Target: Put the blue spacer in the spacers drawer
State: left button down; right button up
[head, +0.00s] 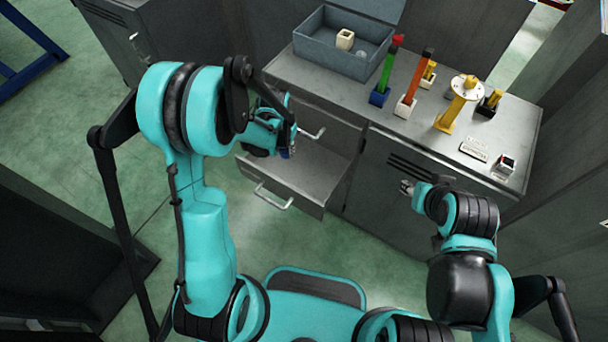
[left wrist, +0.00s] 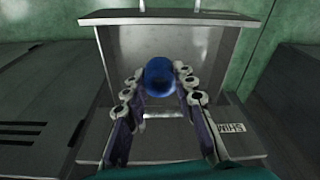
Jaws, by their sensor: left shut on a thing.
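The blue spacer (left wrist: 160,76) is a round blue piece between the fingertips of my left gripper (left wrist: 158,84) in the left wrist view. The gripper is shut on it, above an open grey drawer (left wrist: 205,42). In the head view my left gripper (head: 284,148) hangs over that drawer (head: 318,178), and only a small bit of blue shows at its tip. The label naming the open drawer cannot be read. My right gripper (head: 406,187) is in front of the cabinet, apart from everything; its fingers are too small to judge.
The grey worktop (head: 425,130) holds a blue-grey open box (head: 340,60), several coloured posts on bases and a yellow stand (head: 459,100). A label reading SHIM (left wrist: 232,140) shows in the wrist view.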

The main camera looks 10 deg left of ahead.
pick_arm(q)
jog(key=w+f+m+b, duration=0.1)
jog(key=w+f, duration=0.3)
jog(key=f, duration=0.4)
jog(key=m+b, duration=0.1)
send_near(296, 174)
jog(key=shift+m, duration=0.3)
jog(key=s+f+b, duration=0.1)
jog(key=a+f+b, duration=0.1)
jog(key=f+b, duration=0.1)
jog(key=s+f+b, duration=0.1)
jog(key=f+b, duration=0.1)
jog(key=shift+s+a, duration=0.25)
jog(key=shift+s, duration=0.1)
jog(key=w, duration=0.1)
jog(key=w+d+b, duration=0.1)
jog(key=w+f+b, duration=0.1)
jog(key=shift+w+d, duration=0.2)
jog(key=shift+w, duration=0.2)
jog(key=shift+f+b, duration=0.25)
jog(key=shift+b, duration=0.05)
jog(key=shift+r, duration=0.15)
jog(key=c, duration=1.2)
grip_release()
jog(key=shift+f, duration=0.2)
